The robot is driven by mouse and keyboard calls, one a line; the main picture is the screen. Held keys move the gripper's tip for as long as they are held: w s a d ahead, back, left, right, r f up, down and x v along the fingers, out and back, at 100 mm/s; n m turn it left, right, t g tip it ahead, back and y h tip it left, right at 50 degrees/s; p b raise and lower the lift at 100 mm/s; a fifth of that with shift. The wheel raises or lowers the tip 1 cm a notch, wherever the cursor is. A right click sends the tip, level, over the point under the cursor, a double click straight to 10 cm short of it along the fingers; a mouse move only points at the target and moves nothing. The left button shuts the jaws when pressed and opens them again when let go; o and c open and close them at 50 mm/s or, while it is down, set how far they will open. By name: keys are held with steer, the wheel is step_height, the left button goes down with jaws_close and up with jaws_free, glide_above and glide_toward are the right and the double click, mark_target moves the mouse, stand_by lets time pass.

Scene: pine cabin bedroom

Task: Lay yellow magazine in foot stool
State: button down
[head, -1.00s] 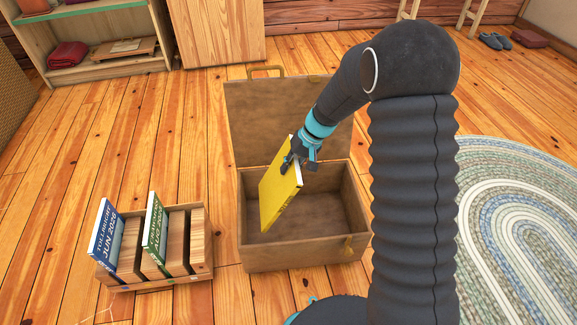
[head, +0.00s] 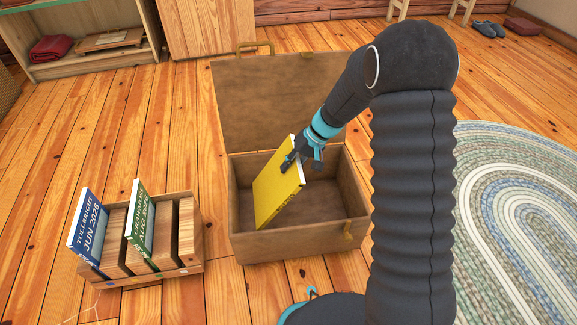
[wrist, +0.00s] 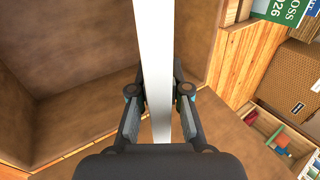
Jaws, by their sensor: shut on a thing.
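The yellow magazine (head: 278,187) is upright and tilted, held by its upper right edge in my gripper (head: 303,158). In the wrist view the magazine's pale edge (wrist: 154,70) runs between the two fingers of my gripper (wrist: 159,103), which are shut on it. The foot stool (head: 290,243) is a brown box with its lid (head: 275,105) standing open at the back. The magazine is over the box opening, its lower part seeming to reach below the rim. Whether it touches the floor of the box I cannot tell.
A wooden rack (head: 190,240) left of the stool holds a blue magazine (head: 88,220) and a green magazine (head: 138,215). A braided oval rug (head: 520,230) lies at the right. A shelf unit (head: 95,55) stands at the back left.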

step_height(320, 180, down, 8)
steer(key=d+y, duration=0.1)
steer(key=d, duration=0.1)
steer(key=shift+w+d+y, duration=0.2)
steer(key=shift+w+y, duration=0.05)
steer(key=shift+y, duration=0.05)
stand_by(0.4)
steer(key=c, duration=1.1)
jaws_free()
steer(key=shift+o, duration=0.2)
steer(key=shift+r, duration=0.1)
steer(key=v, duration=1.2)
steer(key=shift+w, duration=0.15)
